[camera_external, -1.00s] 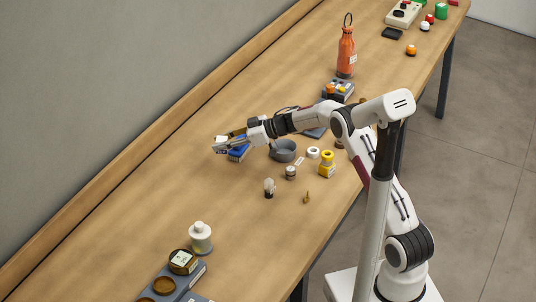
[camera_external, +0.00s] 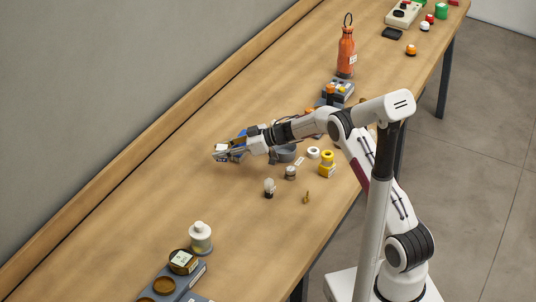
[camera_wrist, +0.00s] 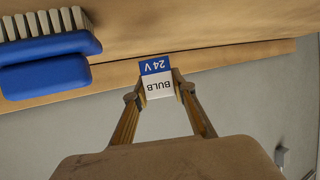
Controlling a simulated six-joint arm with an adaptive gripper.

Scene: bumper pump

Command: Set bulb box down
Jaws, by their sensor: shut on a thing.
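The bulb box (camera_wrist: 157,78) is a small box with a white and blue face reading "BULB 24V", upside down in the wrist view. My gripper (camera_wrist: 157,84) is shut on it, with one finger at each side. In the external view my gripper (camera_external: 226,152) reaches left over the bench, and the box (camera_external: 219,153) shows small at its tip. I cannot tell whether the box touches the bench top.
A blue brush with pale bristles (camera_wrist: 48,60) lies close beside the box; its blue part (camera_external: 242,133) shows behind my gripper. A grey bowl (camera_external: 287,153), a yellow spool (camera_external: 327,164) and small parts stand to the right.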

